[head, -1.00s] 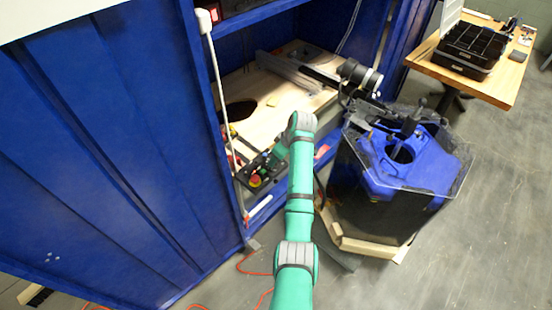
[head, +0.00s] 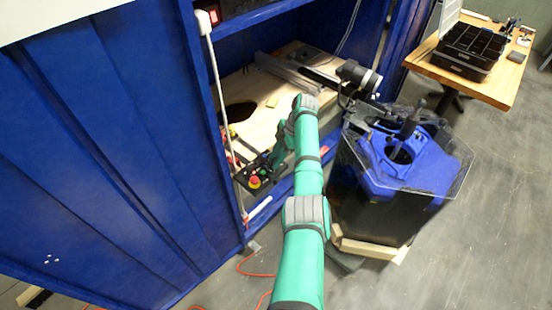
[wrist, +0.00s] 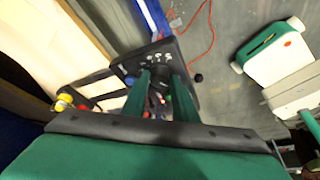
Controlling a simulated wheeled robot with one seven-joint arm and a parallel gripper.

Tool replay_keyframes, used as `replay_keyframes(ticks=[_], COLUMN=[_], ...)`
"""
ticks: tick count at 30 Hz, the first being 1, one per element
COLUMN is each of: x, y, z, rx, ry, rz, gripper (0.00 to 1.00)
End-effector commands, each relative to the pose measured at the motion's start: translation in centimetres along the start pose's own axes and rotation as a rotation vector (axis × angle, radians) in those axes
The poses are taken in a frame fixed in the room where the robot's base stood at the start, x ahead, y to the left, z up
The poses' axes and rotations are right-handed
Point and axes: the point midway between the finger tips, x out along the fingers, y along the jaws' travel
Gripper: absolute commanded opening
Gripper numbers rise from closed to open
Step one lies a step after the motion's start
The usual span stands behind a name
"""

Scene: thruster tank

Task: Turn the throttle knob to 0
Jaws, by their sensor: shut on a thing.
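The dark control panel (wrist: 130,66) shows in the wrist view with several small marks and lights on its face. My gripper (wrist: 159,88) reaches down over the panel, its two green fingers shut on a dark knob (wrist: 158,84) that sits mostly hidden between them. The knob's pointer and scale cannot be read. In the head view the panel (head: 246,177) is at the front edge of the blue enclosure, and my gripper (head: 277,161) is at its right end. The knob is hidden there.
A wooden board (head: 270,110) lies inside the blue enclosure (head: 110,150). A blue-black tank (head: 385,190) stands close right of my arm.

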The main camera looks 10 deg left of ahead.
Motion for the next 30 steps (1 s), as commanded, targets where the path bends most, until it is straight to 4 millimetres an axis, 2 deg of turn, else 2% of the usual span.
replay_keyframes(ticks=[12,27,28,30], x=[0.08,0.25,0.25,0.24], y=[0.06,0.04,0.04,0.05], z=[-0.05,-0.16,-0.16,-0.16], rx=[-0.152,-0.169,-0.169,-0.169], ry=[0.001,0.003,0.003,0.002], rz=[-0.066,-0.074,-0.074,-0.074], gripper=[0.04,0.04,0.31,0.44])
